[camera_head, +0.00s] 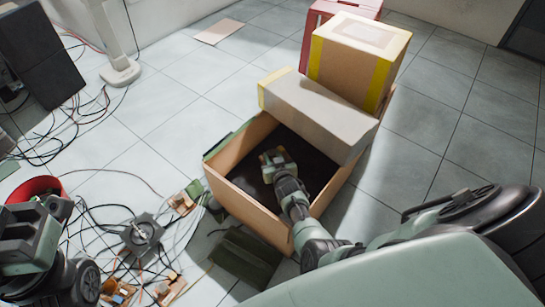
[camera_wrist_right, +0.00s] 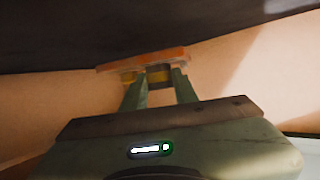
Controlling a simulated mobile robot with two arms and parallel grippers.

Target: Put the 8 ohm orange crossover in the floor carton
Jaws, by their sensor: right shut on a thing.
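The floor carton (camera_head: 243,208) is an open brown box in the middle of the head view, with a dark inside. My right gripper (camera_head: 272,155) reaches down inside its walls. In the right wrist view my right gripper (camera_wrist_right: 160,84) is shut on an orange crossover (camera_wrist_right: 140,62), a flat orange board with yellowish parts below it. A dark surface and the tan carton walls lie around it. I cannot tell whether the board touches the carton's floor. No 8 ohm marking is readable. Part of my left arm shows at the lower left; its fingers are not clear.
A long closed box (camera_head: 318,112) lies across the carton's far right side. A taller yellow-taped box (camera_head: 350,65) stands behind it. Loose cables, a speaker driver (camera_head: 142,235) and small boards (camera_head: 118,291) cover the left floor. A red bucket (camera_head: 35,188) stands at the left.

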